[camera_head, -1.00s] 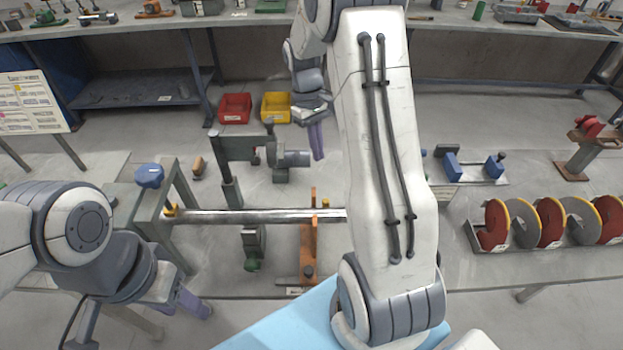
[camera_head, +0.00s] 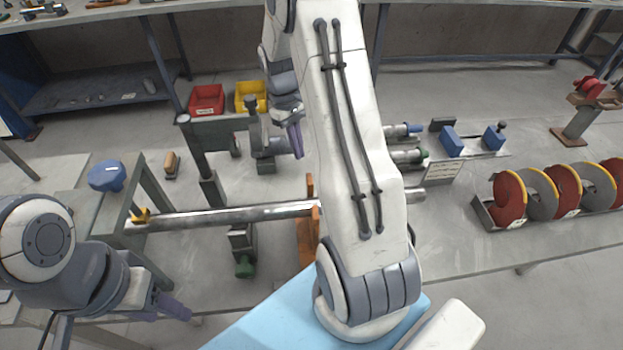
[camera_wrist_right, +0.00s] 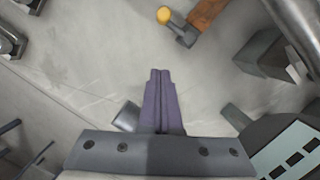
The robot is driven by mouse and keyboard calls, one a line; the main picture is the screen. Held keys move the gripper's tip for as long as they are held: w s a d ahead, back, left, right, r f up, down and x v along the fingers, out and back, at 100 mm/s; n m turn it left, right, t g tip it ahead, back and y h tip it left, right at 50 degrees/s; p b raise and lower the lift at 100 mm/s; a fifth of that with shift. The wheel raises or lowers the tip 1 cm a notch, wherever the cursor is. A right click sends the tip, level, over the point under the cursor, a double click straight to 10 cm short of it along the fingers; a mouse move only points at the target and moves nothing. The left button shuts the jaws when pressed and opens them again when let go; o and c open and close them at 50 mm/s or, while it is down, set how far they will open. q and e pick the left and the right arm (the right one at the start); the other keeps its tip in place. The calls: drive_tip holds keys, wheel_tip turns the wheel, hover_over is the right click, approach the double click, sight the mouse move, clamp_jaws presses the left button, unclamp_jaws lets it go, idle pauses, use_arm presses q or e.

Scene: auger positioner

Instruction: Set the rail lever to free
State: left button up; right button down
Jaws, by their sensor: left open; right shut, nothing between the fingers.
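My right gripper (camera_head: 296,138) is shut and empty, beyond the long metal shaft (camera_head: 215,216) in the head view. The right wrist view shows its purple fingers (camera_wrist_right: 160,98) together over bare grey surface. There, a yellow ball knob (camera_wrist_right: 164,15) on a dark fitting beside an orange bar (camera_wrist_right: 206,13) lies beyond the fingertips, apart from them. I cannot tell for sure which part is the rail lever. An orange bracket (camera_head: 306,240) at the shaft is partly hidden by my right arm. My left gripper (camera_head: 174,306) is open at the lower left, in front of the fixture.
Red (camera_head: 207,99) and yellow (camera_head: 251,95) bins stand behind. The red and grey auger discs (camera_head: 508,198) stand at right.

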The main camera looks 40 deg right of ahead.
drive_tip(key=x, duration=0.7)
drive_tip(key=shift+s+f, duration=0.2)
drive_tip(key=shift+f, duration=0.05)
drive_tip(key=s, duration=0.1)
drive_tip(key=s+p, duration=0.1)
drive_tip(key=shift+s+r, duration=0.25)
drive_tip(key=shift+r, duration=0.05)
drive_tip(key=shift+s+d, duration=0.1)
drive_tip(key=shift+s, duration=0.55)
drive_tip(key=shift+f, duration=0.1)
drive_tip(key=shift+s+m+y+p, duration=0.3)
drive_tip(key=shift+s+m+p, duration=0.4)
drive_tip(key=shift+s+m, duration=0.25)
